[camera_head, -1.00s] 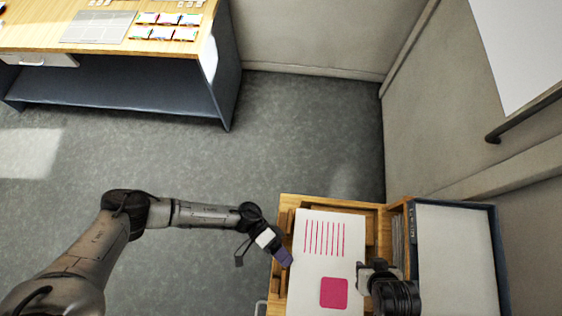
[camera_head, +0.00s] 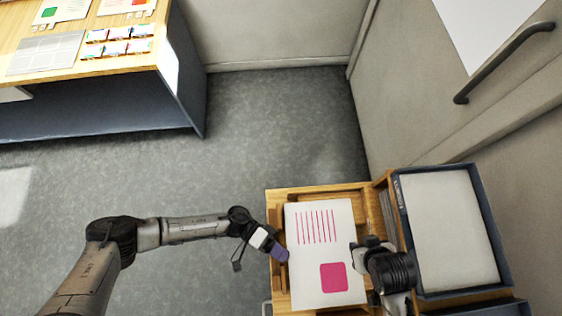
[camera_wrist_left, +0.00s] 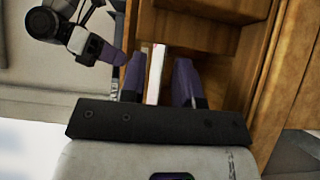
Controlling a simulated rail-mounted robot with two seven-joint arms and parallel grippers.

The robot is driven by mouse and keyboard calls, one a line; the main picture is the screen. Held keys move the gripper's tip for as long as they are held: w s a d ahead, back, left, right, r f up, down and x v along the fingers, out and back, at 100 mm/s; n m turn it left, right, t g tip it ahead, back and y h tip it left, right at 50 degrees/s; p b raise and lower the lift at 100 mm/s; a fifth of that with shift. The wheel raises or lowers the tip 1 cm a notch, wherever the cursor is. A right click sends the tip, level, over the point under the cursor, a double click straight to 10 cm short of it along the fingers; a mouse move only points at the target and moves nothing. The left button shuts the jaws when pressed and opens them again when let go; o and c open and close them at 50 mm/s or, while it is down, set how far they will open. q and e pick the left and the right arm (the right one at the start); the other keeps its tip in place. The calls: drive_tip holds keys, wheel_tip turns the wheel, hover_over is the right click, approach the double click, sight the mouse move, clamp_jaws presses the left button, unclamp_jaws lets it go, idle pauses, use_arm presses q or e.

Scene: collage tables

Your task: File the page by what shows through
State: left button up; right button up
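The page (camera_head: 311,262), white with pink vertical lines and a pink rounded square, lies over a wooden tray (camera_head: 274,197) at lower right in the head view. My left gripper (camera_head: 278,251) is at its left edge. In the left wrist view, its purple fingers (camera_wrist_left: 160,80) stand apart, with a white strip, likely the page's edge (camera_wrist_left: 156,75), between them and a gap at the right finger. My right gripper (camera_head: 362,255) is at the page's right edge; its fingertips are unclear. It also shows at upper left in the wrist view (camera_wrist_left: 105,50).
A dark-rimmed tray (camera_head: 484,210) with a pale bottom adjoins the wooden tray on the right. A wood-topped table (camera_head: 20,37) at upper left bears a grey sheet (camera_head: 45,54), several small coloured cards (camera_head: 117,40) and sheets with green and red squares. The floor between is clear.

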use_arm(q)
drive_tip(key=shift+w+a, duration=0.15)
drive_tip(key=shift+a, duration=0.05)
use_arm(e)
drive_tip(key=shift+d, duration=0.15)
use_arm(q)
drive_tip(key=b+v, duration=0.1)
drive_tip(key=v, duration=1.2)
drive_tip(key=shift+w+a, duration=0.15)
use_arm(e)
drive_tip(key=shift+f, duration=0.65)
